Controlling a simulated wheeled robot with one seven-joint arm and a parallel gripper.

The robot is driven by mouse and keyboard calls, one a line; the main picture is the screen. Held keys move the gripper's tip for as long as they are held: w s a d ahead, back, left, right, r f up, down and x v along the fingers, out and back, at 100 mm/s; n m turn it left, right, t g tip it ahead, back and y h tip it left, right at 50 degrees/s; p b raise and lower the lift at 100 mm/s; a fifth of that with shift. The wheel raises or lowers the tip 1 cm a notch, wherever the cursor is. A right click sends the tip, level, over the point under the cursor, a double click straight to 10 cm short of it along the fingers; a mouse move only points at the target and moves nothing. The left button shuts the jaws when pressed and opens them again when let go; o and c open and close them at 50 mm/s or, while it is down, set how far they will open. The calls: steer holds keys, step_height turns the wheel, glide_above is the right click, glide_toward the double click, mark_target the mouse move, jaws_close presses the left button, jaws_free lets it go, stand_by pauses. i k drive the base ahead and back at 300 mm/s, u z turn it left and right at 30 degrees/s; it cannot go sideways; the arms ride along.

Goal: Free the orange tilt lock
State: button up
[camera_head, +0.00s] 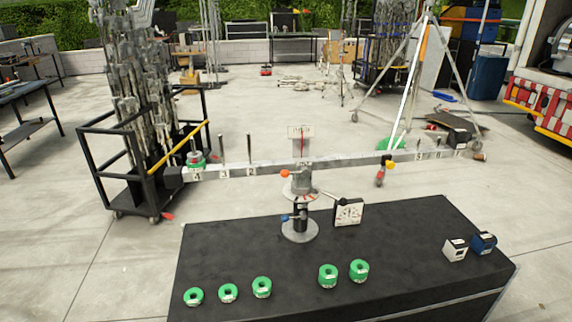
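The orange tilt lock (284,173) is a small orange knob on the left of the head at the top of a short stand (300,230). The head carries a long grey beam (345,162) with numbered pegs. In the picture the beam's left end sits lower than its right end. A green ring weight (196,161) is on the beam near the left end, at the mark 4. Whether the lock is tight or loose cannot be told. My gripper is not in view.
The stand is on a black case top (400,265), with several green rings (262,287) along its front. A blue knob (285,218) is lower on the stand. A dial box (348,212) is beside it. A white box (455,250) and blue box (483,243) sit at right.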

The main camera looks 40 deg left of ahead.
mark_target(305, 170)
steer(key=u, duration=0.95)
steer(key=i, duration=1.15)
steer(key=u, duration=1)
